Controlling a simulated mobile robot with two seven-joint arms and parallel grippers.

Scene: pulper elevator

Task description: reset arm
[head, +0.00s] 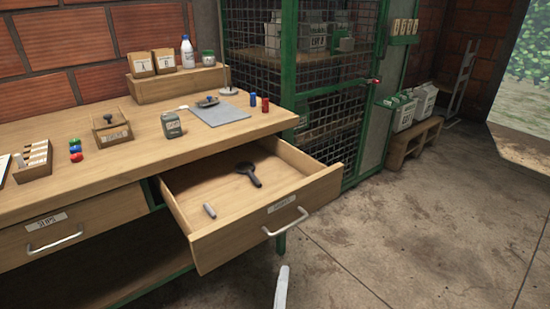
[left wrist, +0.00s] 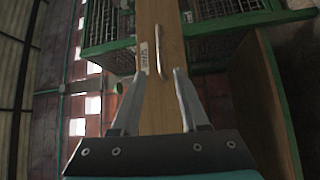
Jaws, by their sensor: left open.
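My left gripper (head: 281,287) shows at the bottom of the head view as a pale finger, in front of and below the open drawer. In the left wrist view its two fingers (left wrist: 158,73) are spread, with nothing held between them. The drawer (head: 270,222) is pulled out from the workbench. Its metal handle (head: 287,223) shows in the left wrist view (left wrist: 158,50) beyond the fingertips, lined up with the gap. In the head view the finger is apart from the handle. My right gripper is in neither view.
In the drawer lie a dark magnifier-like tool (head: 247,173) and a small grey cylinder (head: 210,210). The workbench (head: 130,165) holds jars, boxes and a grey mat (head: 220,114). A green mesh cage (head: 330,125) stands behind. The concrete floor (head: 420,225) at right is clear.

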